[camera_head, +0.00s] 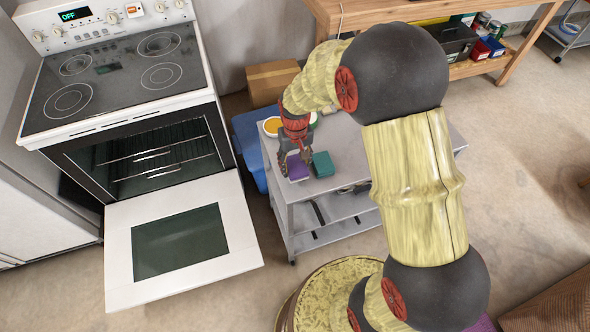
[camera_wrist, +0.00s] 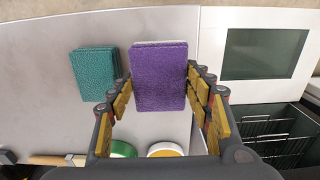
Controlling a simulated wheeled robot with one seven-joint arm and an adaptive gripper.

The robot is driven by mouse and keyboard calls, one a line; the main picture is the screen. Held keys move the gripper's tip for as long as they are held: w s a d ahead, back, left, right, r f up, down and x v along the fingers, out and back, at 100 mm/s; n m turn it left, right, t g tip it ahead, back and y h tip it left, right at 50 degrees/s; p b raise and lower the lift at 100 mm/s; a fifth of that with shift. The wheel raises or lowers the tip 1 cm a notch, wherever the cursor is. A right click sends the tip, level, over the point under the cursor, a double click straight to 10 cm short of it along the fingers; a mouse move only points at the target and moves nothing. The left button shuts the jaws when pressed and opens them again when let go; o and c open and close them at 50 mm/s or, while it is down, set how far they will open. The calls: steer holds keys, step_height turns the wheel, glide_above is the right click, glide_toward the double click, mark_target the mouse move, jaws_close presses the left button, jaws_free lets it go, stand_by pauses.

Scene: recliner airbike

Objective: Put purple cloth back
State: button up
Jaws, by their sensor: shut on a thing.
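The purple cloth (camera_wrist: 158,85) is a folded rectangular pad between the fingers of my gripper (camera_wrist: 159,85) in the wrist view. My gripper is shut on it, with a finger on each side. In the head view, the purple cloth (camera_head: 297,168) shows under my gripper (camera_head: 296,163) at the left end of the grey cart top (camera_head: 345,150). I cannot tell whether the cloth touches the cart. A teal cloth stack (camera_wrist: 94,74) lies just beside it, apart from it; it also shows in the head view (camera_head: 322,164).
A white stove with its oven door (camera_head: 183,240) folded down stands left of the cart. Round lids, one orange (camera_head: 272,126), sit on the cart's far side.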

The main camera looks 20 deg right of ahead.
mark_target(295, 169)
steer(key=shift+w+d+f, duration=0.1)
steer(key=shift+w+f, duration=0.25)
steer(key=shift+f, duration=0.1)
steer(key=shift+w+f+b, duration=0.15)
steer(key=shift+f+b, duration=0.6)
steer(key=shift+f, duration=0.85)
steer(key=shift+f, duration=0.1)
steer(key=o, duration=1.3)
